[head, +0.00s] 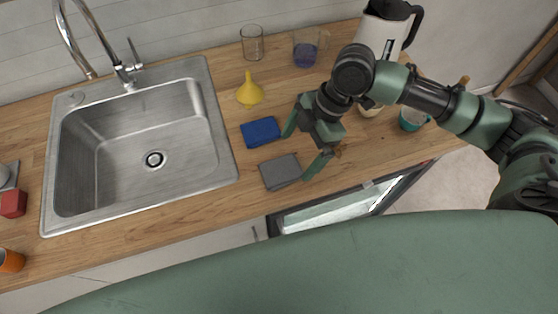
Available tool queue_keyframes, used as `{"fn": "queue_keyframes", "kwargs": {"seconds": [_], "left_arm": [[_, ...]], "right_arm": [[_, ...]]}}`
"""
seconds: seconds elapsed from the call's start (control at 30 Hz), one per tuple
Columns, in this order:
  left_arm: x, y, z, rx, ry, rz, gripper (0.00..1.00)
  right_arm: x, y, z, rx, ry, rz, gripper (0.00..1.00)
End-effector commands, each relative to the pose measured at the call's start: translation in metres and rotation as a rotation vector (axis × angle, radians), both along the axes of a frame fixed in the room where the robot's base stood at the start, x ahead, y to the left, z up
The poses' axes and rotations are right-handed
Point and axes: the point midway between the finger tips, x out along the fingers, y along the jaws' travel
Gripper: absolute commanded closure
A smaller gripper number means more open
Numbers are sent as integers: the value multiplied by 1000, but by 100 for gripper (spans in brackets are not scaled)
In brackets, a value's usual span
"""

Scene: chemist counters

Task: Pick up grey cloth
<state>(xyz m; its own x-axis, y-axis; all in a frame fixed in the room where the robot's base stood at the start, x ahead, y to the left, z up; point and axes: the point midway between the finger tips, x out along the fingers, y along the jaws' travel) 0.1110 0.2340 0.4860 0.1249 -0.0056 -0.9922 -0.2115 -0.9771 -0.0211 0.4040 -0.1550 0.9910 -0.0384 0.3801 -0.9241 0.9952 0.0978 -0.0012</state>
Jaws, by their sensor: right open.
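The grey cloth (281,172) is a small, dark grey folded rectangle. It lies flat on the wooden counter (230,205), right of the sink and near the front edge. My right gripper (304,152) reaches in from the right with its fingers spread wide and nothing between them. One finger is behind the cloth, beside a blue cloth, and the other is by the grey cloth's right side. The gripper looks slightly above and right of the cloth; whether it touches it I cannot tell. My left gripper is not visible.
A blue cloth (260,132) lies just behind the grey one. A yellow funnel (249,90), an empty glass (252,43), a beaker of purple liquid (305,48) and a kettle (383,28) stand farther back. The steel sink (140,145) is left. An open dishwasher or drawer (335,208) is below the counter's front.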

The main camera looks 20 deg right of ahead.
Motion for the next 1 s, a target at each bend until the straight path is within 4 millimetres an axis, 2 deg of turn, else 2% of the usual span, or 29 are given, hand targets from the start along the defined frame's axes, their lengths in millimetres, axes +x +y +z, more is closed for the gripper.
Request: {"fn": "queue_keyframes", "kwargs": {"seconds": [0.03,0.1,0.23,0.37,0.53,0.6,0.7,0.73,0.93,0.97,1.0], "left_arm": [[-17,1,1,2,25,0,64],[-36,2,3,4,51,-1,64],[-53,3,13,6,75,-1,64],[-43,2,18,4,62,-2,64],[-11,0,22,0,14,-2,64],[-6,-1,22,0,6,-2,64],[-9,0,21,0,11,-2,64],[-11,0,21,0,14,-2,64],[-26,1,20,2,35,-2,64],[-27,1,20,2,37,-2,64],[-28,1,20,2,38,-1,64]], "right_arm": [[-1,3,-5,2,3,1,1],[-1,7,-11,2,2,1,1],[0,15,-26,2,3,0,1],[0,22,-45,2,1,-1,1],[0,26,-56,0,-1,1,1],[0,26,-57,0,-2,0,1],[0,26,-57,0,-2,0,1],[0,26,-57,0,-2,0,4],[0,26,-57,0,-2,0,59],[0,26,-57,0,-2,0,65],[0,25,-57,0,-2,0,65]]}}
